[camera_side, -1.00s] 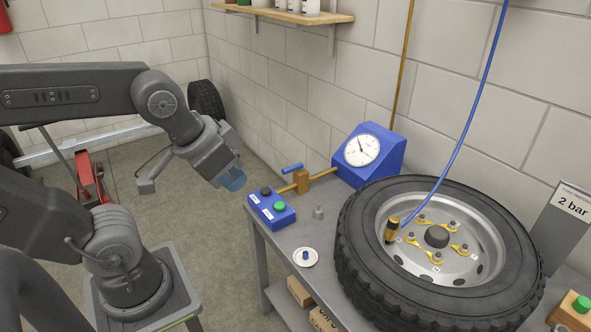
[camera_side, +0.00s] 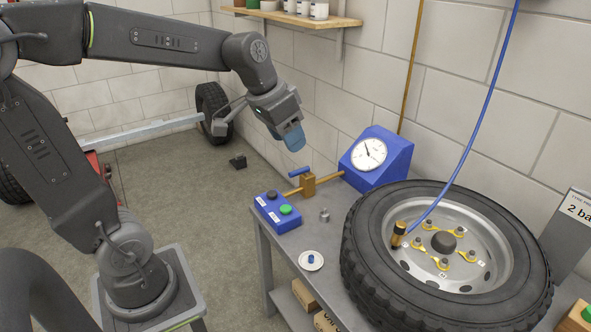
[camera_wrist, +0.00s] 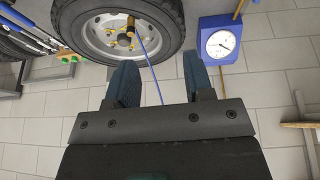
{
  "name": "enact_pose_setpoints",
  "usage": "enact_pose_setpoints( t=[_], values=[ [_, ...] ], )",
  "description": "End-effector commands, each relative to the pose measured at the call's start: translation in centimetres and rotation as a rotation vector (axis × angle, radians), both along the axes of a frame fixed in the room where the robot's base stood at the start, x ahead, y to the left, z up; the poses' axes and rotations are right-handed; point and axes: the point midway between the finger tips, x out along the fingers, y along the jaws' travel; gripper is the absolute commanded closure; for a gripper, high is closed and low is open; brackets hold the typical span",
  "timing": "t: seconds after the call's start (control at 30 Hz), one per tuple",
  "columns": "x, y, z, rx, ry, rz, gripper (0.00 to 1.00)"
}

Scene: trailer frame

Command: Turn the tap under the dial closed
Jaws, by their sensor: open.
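The tap is a brass block (camera_side: 308,184) on a brass pipe, with a blue lever handle (camera_side: 299,171) on top. It sits at the back left of the bench, left of the blue dial box (camera_side: 393,165). The white dial face (camera_side: 369,154) also shows in the wrist view (camera_wrist: 221,43). My gripper (camera_side: 292,140) is in the air above and slightly left of the tap, apart from it. In the wrist view its two blue fingers (camera_wrist: 160,84) are spread with nothing between them. The tap cannot be made out in the wrist view.
A small metal weight (camera_side: 325,216), a white dish (camera_side: 311,260) and a large tyre (camera_side: 361,270) are on the bench. A wall shelf (camera_side: 309,19) hangs above.

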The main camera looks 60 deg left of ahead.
Motion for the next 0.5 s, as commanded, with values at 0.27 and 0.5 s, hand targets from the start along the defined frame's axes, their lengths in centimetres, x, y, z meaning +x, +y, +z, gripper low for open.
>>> enact_pose_setpoints(
  t=[0.27, 0.5],
  values=[
    [9.5, 10.3, -3.9, -0.064, 0.042, 0.005, 0.53],
    [14.1, 21.3, -10.7, -0.120, 0.034, 0.013, 0.53]
  ],
)
